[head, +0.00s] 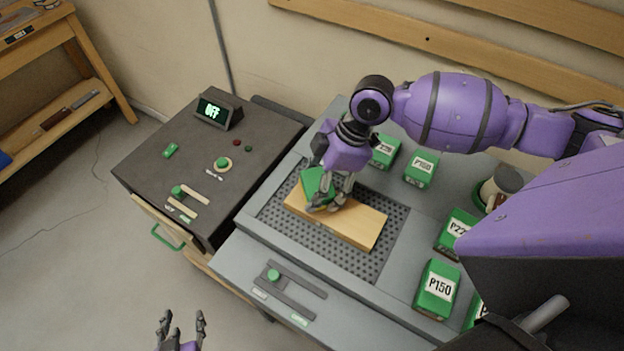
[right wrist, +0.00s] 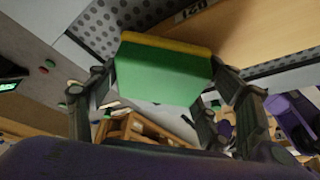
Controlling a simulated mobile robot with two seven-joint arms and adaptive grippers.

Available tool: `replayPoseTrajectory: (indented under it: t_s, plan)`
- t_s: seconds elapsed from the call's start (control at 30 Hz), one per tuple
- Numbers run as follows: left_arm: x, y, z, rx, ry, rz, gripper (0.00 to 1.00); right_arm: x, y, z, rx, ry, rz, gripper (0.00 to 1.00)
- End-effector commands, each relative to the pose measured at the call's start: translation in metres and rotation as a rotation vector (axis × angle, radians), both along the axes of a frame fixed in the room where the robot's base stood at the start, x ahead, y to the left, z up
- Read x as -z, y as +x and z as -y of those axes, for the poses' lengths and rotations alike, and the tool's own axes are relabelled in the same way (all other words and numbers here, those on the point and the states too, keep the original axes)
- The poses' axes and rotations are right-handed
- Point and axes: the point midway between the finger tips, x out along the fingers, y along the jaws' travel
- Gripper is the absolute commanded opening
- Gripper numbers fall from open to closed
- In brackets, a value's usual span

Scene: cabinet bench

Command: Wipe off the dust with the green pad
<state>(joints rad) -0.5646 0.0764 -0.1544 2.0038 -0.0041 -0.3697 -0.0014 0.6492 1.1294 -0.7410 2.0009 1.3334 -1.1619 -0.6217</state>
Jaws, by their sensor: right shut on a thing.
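The green pad (head: 316,183) is held in my right gripper (head: 328,200) above the left end of a light wooden board (head: 355,224). The board lies on a dark perforated plate. In the right wrist view the pad (right wrist: 165,72) sits between the two fingers (right wrist: 165,105), tilted, with a yellowish edge toward the board (right wrist: 262,32). Whether the pad touches the board is hard to tell. No dust can be made out clearly on the board. My left gripper (head: 182,327) is empty at the bottom edge of the head view, its fingers apart.
Green boxes labelled P150 (head: 437,288) and P220 stand right of and behind the perforated plate (head: 395,247). A mug (head: 503,183) stands at the right. Left is a dark control cabinet with a display reading OFF (head: 213,112). A slider panel (head: 290,288) is at the front.

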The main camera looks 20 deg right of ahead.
Motion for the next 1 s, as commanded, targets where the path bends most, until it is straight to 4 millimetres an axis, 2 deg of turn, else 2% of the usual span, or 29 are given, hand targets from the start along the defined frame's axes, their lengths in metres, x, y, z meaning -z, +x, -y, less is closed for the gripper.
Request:
replayPoseTrajectory:
  t_s: [0.03, 0.27, 0.6, 1.0]
  plan:
    - [-0.005, 0.003, 0.0, 0.0, 0.0, 0.01, 0.4, -0.003, -0.002, 0.002, 0.001, 0.0, 0.004, 0.52]
    - [-0.007, 0.005, 0.0, 0.0, 0.0, 0.014, 0.4, -0.002, -0.006, 0.005, -0.001, 0.002, 0.004, 0.52]
    - [-0.027, 0.019, 0.0, 0.0, 0.0, 0.053, 0.4, -0.002, -0.027, 0.022, 0.0, 0.001, 0.007, 0.52]
    - [-0.038, 0.027, 0.0, 0.0, 0.0, 0.078, 0.4, 0.001, -0.043, 0.034, 0.001, 0.0, 0.005, 0.52]
